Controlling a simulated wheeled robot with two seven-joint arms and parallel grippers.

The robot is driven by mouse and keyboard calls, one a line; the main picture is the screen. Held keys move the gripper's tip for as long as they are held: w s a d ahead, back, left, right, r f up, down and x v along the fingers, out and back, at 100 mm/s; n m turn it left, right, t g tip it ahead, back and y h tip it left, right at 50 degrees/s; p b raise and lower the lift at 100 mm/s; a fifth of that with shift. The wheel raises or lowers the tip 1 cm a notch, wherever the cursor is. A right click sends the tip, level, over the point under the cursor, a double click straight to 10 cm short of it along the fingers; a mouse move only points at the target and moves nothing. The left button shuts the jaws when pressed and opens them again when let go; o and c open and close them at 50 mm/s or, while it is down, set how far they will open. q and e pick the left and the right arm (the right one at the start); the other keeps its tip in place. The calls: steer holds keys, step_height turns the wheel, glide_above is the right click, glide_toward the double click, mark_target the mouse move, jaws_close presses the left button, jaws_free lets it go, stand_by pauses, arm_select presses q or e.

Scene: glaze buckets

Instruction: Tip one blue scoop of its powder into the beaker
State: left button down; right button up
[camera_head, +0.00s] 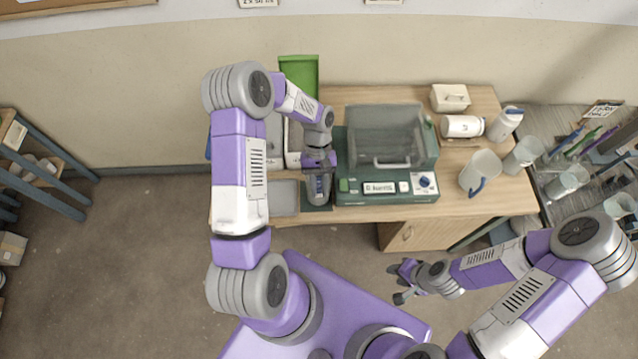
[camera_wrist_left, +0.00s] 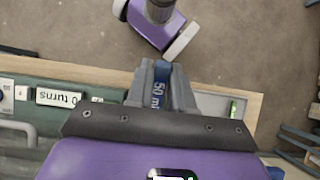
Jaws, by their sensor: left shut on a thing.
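My left gripper (camera_head: 318,186) is over the front of the bench, just left of the green machine. In the left wrist view (camera_wrist_left: 160,85) its fingers are shut on a blue scoop (camera_wrist_left: 162,88) marked "50 ml". The scoop's bowl and any powder are hidden. A translucent vessel with a blue handle or mark (camera_head: 482,168) stands at the right of the bench. A second pale vessel (camera_head: 523,155) is at the bench's right end. I cannot tell which is the beaker. My right gripper (camera_head: 396,283) is open and empty, in front of the bench.
The green machine (camera_head: 376,185) has a clear lid (camera_head: 383,135) and a "0 turns" label. A green bin (camera_head: 300,72) is behind my left arm. A grey tray (camera_head: 284,198) lies left of the gripper.

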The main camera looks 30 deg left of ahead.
mark_target(319, 177)
stand_by(0.6)
arm_select(q)
steer(key=shift+w+a+r+g+h, duration=0.35)
steer(key=shift+w+r+g+h, duration=0.15)
steer(key=shift+w+r+g, duration=0.15)
steer(key=shift+w+a+r+g+h, duration=0.2)
steer(key=shift+r+g, duration=0.1)
steer(key=shift+g, duration=0.1)
steer(key=shift+w+a+r+g+h, duration=0.1)
steer(key=shift+r+g+h, duration=0.15)
steer(key=shift+g, duration=0.1)
steer(key=shift+d, duration=0.1)
steer(key=shift+w+a+r+g+h+b, duration=0.2)
steer(key=shift+w+a+g+h+b, duration=0.15)
steer(key=shift+w+g+b, duration=0.25)
steer(key=shift+w+a+r+g+h+b, duration=0.35)
steer(key=shift+w+r+g+h+b, duration=0.15)
steer(key=shift+g+b, duration=0.4)
steer(key=shift+w+r, duration=0.1)
